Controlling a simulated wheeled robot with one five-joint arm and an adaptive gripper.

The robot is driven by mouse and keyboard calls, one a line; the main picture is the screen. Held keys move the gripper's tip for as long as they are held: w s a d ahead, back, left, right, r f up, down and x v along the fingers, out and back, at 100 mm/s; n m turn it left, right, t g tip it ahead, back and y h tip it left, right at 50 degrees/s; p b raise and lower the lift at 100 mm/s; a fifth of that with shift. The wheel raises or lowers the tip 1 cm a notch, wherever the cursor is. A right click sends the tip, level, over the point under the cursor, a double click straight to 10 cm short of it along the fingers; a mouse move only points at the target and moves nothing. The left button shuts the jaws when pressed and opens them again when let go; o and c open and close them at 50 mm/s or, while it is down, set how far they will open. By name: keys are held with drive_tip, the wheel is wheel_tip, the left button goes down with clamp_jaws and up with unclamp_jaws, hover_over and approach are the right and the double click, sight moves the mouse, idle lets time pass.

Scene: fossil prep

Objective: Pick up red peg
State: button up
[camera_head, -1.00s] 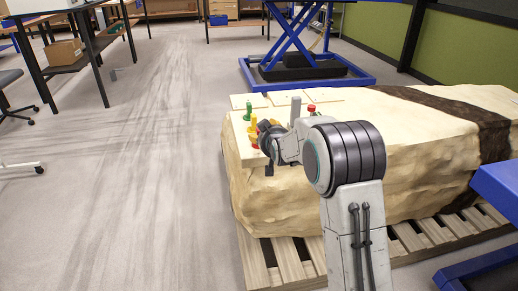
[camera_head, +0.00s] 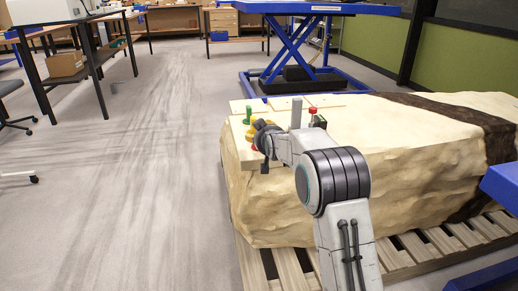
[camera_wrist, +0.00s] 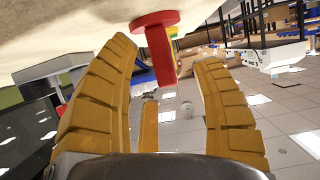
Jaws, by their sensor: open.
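In the wrist view, a red peg (camera_wrist: 161,53) with a round red flange stands between and just beyond my two fingertips. The view is upside down, so its flange is by the pale stone at the top. My gripper (camera_wrist: 170,70) is open, with a yellow-brown finger on each side of the peg and visible gaps. In the head view, my gripper (camera_head: 264,143) is over the near left end of the pale block. A bit of red (camera_head: 254,147) shows beside it; the rest is hidden by my gripper.
The pale block (camera_head: 290,205) lies on a wooden pallet (camera_head: 291,270). Green (camera_head: 248,117) and yellow pegs stand close to my gripper, and another red-topped peg (camera_head: 312,112) stands behind. A blue lift frame (camera_head: 300,75) is beyond. Open floor (camera_head: 150,180) lies left.

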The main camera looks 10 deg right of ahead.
drive_tip(key=shift+b+x, duration=0.7)
drive_tip(key=shift+x, duration=0.3)
drive_tip(key=shift+c, duration=0.3)
clamp_jaws()
